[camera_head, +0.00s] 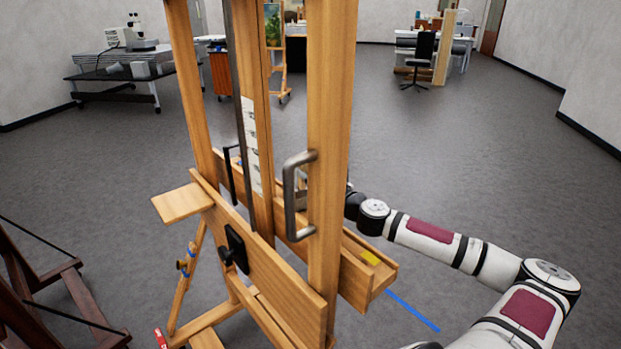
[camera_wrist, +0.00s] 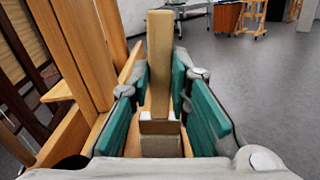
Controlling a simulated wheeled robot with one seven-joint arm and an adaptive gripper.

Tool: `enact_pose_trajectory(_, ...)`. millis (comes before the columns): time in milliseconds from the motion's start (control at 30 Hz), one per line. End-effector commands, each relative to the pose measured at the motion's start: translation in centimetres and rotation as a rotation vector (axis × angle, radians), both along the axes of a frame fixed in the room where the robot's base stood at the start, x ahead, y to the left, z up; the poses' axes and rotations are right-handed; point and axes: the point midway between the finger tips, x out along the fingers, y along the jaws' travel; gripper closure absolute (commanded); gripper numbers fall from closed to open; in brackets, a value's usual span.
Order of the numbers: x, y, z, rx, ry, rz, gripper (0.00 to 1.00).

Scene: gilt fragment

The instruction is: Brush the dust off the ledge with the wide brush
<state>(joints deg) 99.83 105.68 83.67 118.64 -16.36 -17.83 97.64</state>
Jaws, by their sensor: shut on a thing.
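In the wrist view my gripper (camera_wrist: 160,84) is shut on the wide brush (camera_wrist: 160,60), its teal pads on either side of it. The brush shows a pale wooden handle pointing away, a white band and a tan block nearer the camera. The easel's wooden ledge (camera_head: 357,286) runs behind the uprights in the head view; part of it is hidden by a post. My arm reaches behind the right post there, so the gripper and brush are mostly hidden. I cannot tell whether the brush touches the ledge. No dust can be made out.
The easel's right post (camera_head: 330,120) with a metal handle (camera_head: 290,195) stands close to my arm. A small yellow thing (camera_head: 370,257) lies at the ledge's right end. A blue strip (camera_head: 412,311) shows beyond it. Open grey floor lies to the right.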

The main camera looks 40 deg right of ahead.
Motion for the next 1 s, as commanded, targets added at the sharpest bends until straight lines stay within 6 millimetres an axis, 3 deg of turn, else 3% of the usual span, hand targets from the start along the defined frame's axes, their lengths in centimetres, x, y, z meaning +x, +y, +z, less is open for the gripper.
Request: enact_pose_trajectory(1000,5.3,0.2,0.1,0.000,0.000,0.001,1.00)
